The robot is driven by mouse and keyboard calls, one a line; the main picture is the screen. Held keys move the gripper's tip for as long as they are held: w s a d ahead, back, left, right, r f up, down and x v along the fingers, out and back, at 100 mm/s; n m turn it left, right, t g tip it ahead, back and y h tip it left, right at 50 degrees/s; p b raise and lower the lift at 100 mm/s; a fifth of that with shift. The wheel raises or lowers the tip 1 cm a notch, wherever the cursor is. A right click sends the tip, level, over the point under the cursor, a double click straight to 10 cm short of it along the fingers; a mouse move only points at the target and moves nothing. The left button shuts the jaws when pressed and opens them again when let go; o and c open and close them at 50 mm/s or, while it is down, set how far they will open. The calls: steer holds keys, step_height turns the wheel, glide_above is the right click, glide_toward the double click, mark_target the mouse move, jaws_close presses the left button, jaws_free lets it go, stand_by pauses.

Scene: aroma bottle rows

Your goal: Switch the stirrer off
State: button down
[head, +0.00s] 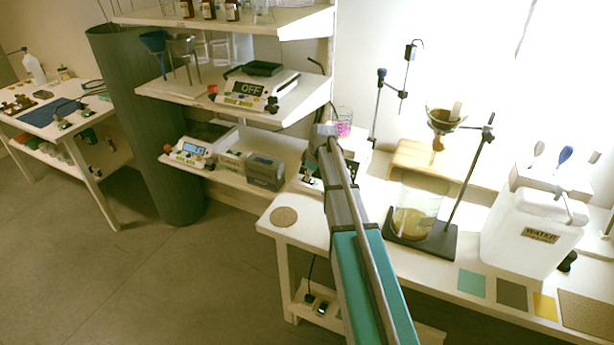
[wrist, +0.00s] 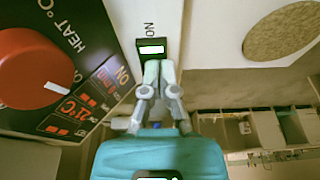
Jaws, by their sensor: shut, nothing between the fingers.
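In the wrist view, the stirrer's dark front panel (wrist: 70,60) carries a red heat knob (wrist: 35,68) and a small red display reading about 21 °C. To its right is a small black switch (wrist: 151,48) with a bright, green-edged face and an ON label above it. My gripper (wrist: 158,66) is shut and empty, its fingertips just below the switch; I cannot tell if they touch it. In the head view the stirrer (head: 308,182) is largely hidden by my arm, and a beaker of pink liquid (head: 343,128) shows behind the arm.
On the bench, a filter stand (head: 420,240) with a large beaker and a water container (head: 530,235) stand to the right. A round cork mat (head: 283,217) lies left of my arm. Another device reading OFF (head: 247,89) sits on the shelf.

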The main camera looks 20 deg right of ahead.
mark_target(311, 182)
steer(key=shift+s+d, duration=0.2)
steer(key=shift+r, duration=0.2)
stand_by(0.3)
steer(key=p+v, duration=0.4)
steer(key=shift+w+a+r, duration=0.1)
steer(key=shift+w+a, duration=0.1)
steer(key=p+v, duration=0.9)
steer(key=shift+s+d+r, duration=0.15)
steer(key=shift+s+d, duration=0.1)
steer(key=shift+s, duration=0.1)
stand_by(0.6)
steer(key=s+a+m+g+h, duration=0.1)
steer(key=s+a+m, duration=0.3)
steer(key=s+a, duration=0.4)
steer(key=s+a+m+g+h, duration=0.1)
steer(key=s+a+m, duration=0.4)
steer(key=s, duration=1.1)
steer(key=a, duration=0.3)
steer(key=shift+s+a+f, duration=0.2)
steer(key=shift+a+f, duration=0.15)
steer(key=shift+a, duration=0.05)
